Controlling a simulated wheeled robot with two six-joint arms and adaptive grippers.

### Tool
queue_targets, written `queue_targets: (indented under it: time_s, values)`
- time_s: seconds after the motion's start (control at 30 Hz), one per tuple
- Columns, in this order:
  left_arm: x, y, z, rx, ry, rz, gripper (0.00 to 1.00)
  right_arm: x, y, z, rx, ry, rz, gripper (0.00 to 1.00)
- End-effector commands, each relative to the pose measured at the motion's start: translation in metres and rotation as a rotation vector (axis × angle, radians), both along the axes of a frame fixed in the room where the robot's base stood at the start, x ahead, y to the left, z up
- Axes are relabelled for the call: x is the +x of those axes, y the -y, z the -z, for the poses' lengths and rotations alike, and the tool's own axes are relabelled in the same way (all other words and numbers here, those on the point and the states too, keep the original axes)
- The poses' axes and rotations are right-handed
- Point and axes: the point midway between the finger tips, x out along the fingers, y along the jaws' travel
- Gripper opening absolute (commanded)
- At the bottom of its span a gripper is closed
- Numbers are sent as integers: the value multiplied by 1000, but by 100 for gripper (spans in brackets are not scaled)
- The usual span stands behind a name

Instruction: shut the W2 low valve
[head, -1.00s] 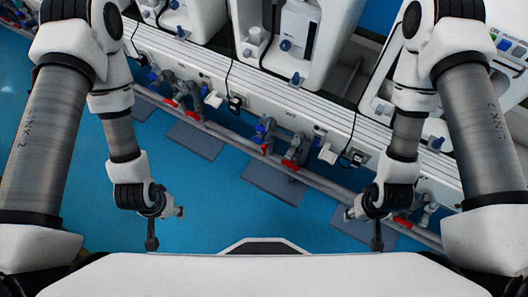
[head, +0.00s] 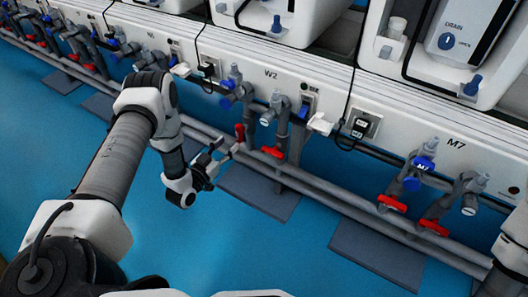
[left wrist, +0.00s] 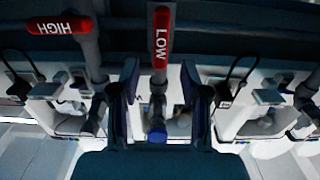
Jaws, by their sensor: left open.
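The W2 low valve's red handle (head: 240,132) stands upright in the head view, on the left pipe below the W2 label. In the left wrist view the red handle marked LOW (left wrist: 161,33) points up the picture, in line between my fingers. The neighbouring red handle marked HIGH (left wrist: 58,25) lies crosswise; it also shows in the head view (head: 272,152). My left gripper (head: 227,149) is open, just in front of and below the LOW handle. Its fingers (left wrist: 160,82) show on both sides of the LOW valve line; I cannot tell whether they touch it. My right gripper is out of view.
A white panel (head: 330,75) runs behind the valves. Grey horizontal pipes (head: 340,190) pass below them. Blue valve knobs (head: 235,90) sit above the LOW handle. M7 valves with red handles (head: 392,203) stand to the right. The blue floor (head: 270,250) in front is clear.

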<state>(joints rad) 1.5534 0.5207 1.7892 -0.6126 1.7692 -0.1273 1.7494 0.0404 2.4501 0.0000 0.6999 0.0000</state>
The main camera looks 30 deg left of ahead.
Motion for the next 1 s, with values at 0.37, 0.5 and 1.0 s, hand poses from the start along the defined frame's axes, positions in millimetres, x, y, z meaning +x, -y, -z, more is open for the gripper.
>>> queue_targets:
  time_s: [0.37, 0.5, 1.0]
  values:
    - [61, 5, 1, 1, 4, 1, 46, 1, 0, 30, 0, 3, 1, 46]
    - [75, 7, -1, -1, 1, 1, 46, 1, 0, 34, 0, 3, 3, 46]
    - [77, 6, -3, -1, -1, 0, 0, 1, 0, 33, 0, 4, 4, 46]
